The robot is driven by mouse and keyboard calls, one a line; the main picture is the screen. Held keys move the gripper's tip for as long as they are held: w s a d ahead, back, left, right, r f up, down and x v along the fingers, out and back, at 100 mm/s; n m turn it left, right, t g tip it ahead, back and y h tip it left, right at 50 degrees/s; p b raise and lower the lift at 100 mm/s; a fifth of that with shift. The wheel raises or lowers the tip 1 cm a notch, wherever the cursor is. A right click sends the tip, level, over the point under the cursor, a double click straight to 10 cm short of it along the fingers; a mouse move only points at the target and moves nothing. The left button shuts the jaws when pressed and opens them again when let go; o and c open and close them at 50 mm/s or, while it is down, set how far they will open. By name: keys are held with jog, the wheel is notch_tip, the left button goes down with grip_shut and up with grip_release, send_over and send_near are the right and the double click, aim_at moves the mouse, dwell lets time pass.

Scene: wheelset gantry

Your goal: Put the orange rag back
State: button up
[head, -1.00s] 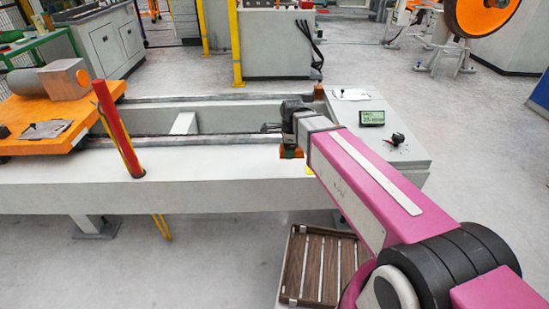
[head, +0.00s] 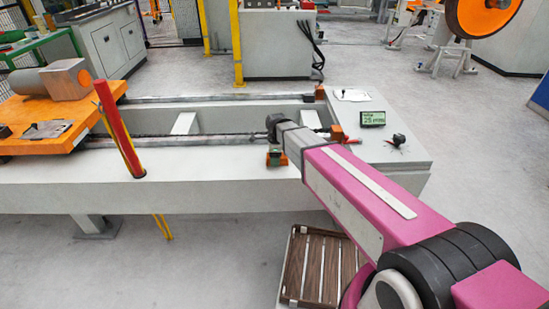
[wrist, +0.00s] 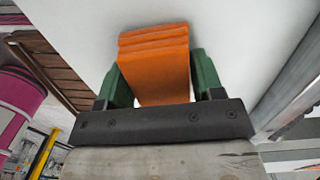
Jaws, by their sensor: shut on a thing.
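The orange rag (wrist: 153,72), folded in layers, sits between the two green fingers of my gripper (wrist: 155,66) in the wrist view. My gripper is shut on it. In the head view my gripper (head: 275,157) is small and partly hidden by my wrist, at the near side of the long grey gantry bed (head: 215,185). The rag's far end lies against a plain pale surface in the wrist view; I cannot tell if it touches.
A red post (head: 119,130) stands left of my gripper. The right end plate carries a small display (head: 373,118), a black knob (head: 396,139) and a white sheet (head: 352,95). An orange block (head: 337,133) sits by the rail. A brown slatted crate (head: 318,268) lies on the floor below.

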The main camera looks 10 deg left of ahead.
jog(key=o, duration=1.1)
jog(key=shift+f, duration=0.1)
jog(key=shift+c, duration=0.2)
notch_tip(320, 180, up, 12)
jog(key=d+f+n, duration=0.1)
jog(key=d+n, duration=0.1)
jog(key=d, duration=0.4)
jog(key=s+d+f+n, duration=0.1)
jog(key=d+f+n, duration=0.1)
jog(key=d, duration=0.5)
jog(key=s+d+f+n, duration=0.1)
jog(key=d+f+n, duration=0.1)
jog(key=d, duration=0.4)
jog(key=shift+s+d+f+n, duration=0.1)
jog(key=shift+s+d+n, duration=0.15)
jog(key=shift+n, duration=0.05)
jog(key=s+d+f+n, duration=0.2)
jog(key=s+d+n, duration=0.2)
jog(key=d, duration=0.5)
jog(key=s+d+f+n, duration=0.2)
jog(key=s+d+n, duration=0.2)
jog(key=d, duration=0.4)
jog(key=shift+s+d+f+n, duration=0.2)
jog(key=shift+d+n, duration=0.1)
jog(key=shift+d, duration=0.1)
